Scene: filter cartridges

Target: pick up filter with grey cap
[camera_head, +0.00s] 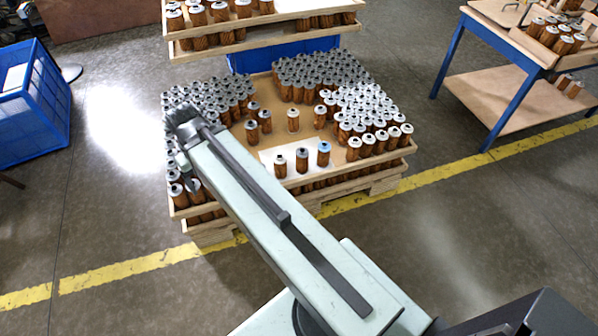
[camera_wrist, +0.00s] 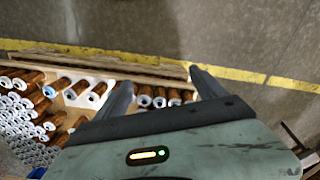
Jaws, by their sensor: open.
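Three brown filters stand apart on a white sheet (camera_head: 262,157) on the pallet tray. The left one (camera_head: 280,168) has a pale cap, the middle one (camera_head: 302,162) a grey cap, and the right one (camera_head: 323,156) a blue cap. Other greyish caps show in the dense group (camera_head: 215,98) at the tray's left. In the wrist view, the blue-capped filter (camera_wrist: 57,85) is at the left. My gripper (camera_wrist: 162,88) is open and empty, over the tray's left side. Several filters show between and beyond its fingers in that view; whether it touches any cannot be told.
The tray has a low wooden rim (camera_head: 350,169), and filters crowd its left, back and right. A stacked upper tray (camera_head: 265,42) stands behind it. A blue crate (camera_head: 35,100) is at left, a blue-legged table (camera_head: 510,60) at right. Floor in front is clear.

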